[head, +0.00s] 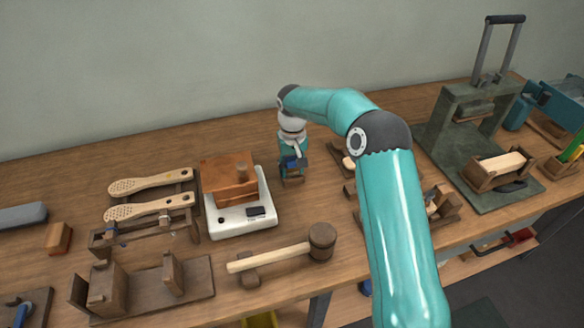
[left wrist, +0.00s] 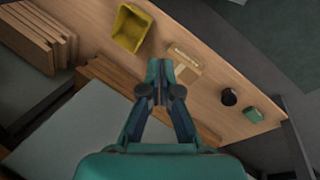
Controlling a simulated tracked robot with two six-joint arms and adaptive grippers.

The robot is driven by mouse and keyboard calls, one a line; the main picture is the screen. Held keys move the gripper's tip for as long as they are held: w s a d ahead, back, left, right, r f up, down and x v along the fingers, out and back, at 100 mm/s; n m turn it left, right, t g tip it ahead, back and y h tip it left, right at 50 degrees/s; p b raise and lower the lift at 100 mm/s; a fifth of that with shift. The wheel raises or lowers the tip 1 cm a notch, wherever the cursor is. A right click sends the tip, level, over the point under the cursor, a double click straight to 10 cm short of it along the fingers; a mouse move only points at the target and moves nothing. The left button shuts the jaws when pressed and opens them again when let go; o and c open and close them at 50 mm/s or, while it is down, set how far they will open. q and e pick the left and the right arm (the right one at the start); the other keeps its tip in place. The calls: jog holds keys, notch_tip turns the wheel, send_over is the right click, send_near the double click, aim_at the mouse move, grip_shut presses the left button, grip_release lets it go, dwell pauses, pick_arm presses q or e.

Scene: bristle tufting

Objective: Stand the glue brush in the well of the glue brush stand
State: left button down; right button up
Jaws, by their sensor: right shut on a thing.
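My right gripper (head: 291,166) points down at the middle of the bench, just right of the white scale. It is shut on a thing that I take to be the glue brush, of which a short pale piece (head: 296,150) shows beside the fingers. A small wooden block (head: 293,182), probably the glue brush stand, is directly below the fingertips. The gripper hides its top, so I cannot tell whether the brush is inside the well, touching it or above it. My left gripper (left wrist: 160,75) shows in the left wrist view, its fingertips together and empty.
The scale (head: 241,222) carries a wooden block (head: 229,178). A mallet (head: 282,255) lies in front, and two perforated paddles (head: 150,182) lie left. A green-grey press (head: 478,110) stands right. In the left wrist view, a yellow bin (left wrist: 130,29) sits on a lower shelf.

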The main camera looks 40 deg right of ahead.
jog(key=shift+s+f, duration=0.25)
jog(key=shift+f, duration=0.45)
jog(key=o, duration=1.2)
jog(key=shift+w+f, duration=0.15)
jog(key=shift+f, duration=0.05)
jog(key=shift+c, duration=0.2)
jog(key=shift+r, duration=0.1)
jog(key=shift+r, duration=0.15)
jog(key=o, duration=0.6)
jog(key=shift+w, duration=0.1)
jog(key=shift+r, duration=0.25)
